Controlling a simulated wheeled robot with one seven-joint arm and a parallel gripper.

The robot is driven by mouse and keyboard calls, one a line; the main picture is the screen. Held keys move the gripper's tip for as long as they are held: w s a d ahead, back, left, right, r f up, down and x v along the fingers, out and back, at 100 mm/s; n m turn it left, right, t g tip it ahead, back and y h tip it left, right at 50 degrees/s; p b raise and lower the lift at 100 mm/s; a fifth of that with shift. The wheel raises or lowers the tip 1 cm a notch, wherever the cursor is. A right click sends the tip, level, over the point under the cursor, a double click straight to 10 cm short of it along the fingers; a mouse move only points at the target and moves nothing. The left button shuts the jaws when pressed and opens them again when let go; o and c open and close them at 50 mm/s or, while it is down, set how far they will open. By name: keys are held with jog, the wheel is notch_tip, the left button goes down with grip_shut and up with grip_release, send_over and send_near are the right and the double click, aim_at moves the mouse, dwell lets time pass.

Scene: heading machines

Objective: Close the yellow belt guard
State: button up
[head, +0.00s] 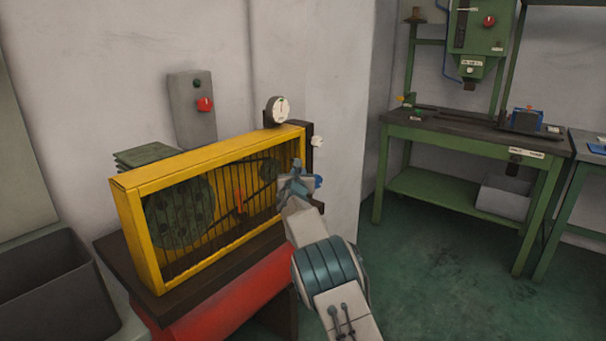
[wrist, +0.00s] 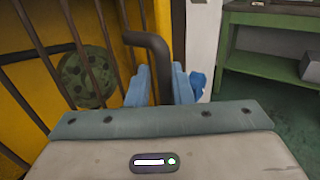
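The yellow belt guard (head: 205,165) is a long yellow frame with dark vertical bars, left of centre in the head view. A round green wheel (head: 180,212) shows behind the bars, and also in the wrist view (wrist: 85,78). My gripper (head: 299,184) is at the guard's right end. In the wrist view, its blue fingers (wrist: 161,86) stand close on both sides of a dark bent handle (wrist: 160,55) beside the bars, and look shut on it. My gripper hides part of that end in the head view. I cannot tell how far the guard stands from closed.
A grey box with a red knob (head: 193,108) is on the wall behind. A grey bin (head: 50,290) is at the left. A green workbench (head: 470,140) stands at the right, with free floor before it.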

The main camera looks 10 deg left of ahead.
jog(key=shift+s+a+r, duration=0.1)
jog(key=shift+a+r, duration=0.1)
jog(key=shift+a, duration=0.1)
jog(key=s+d+b, duration=0.1)
jog(key=s+b, duration=0.1)
jog(key=s, duration=1.1)
jog(key=shift+s+f, duration=0.2)
jog(key=shift+s, duration=0.15)
jog(key=shift+d, duration=0.1)
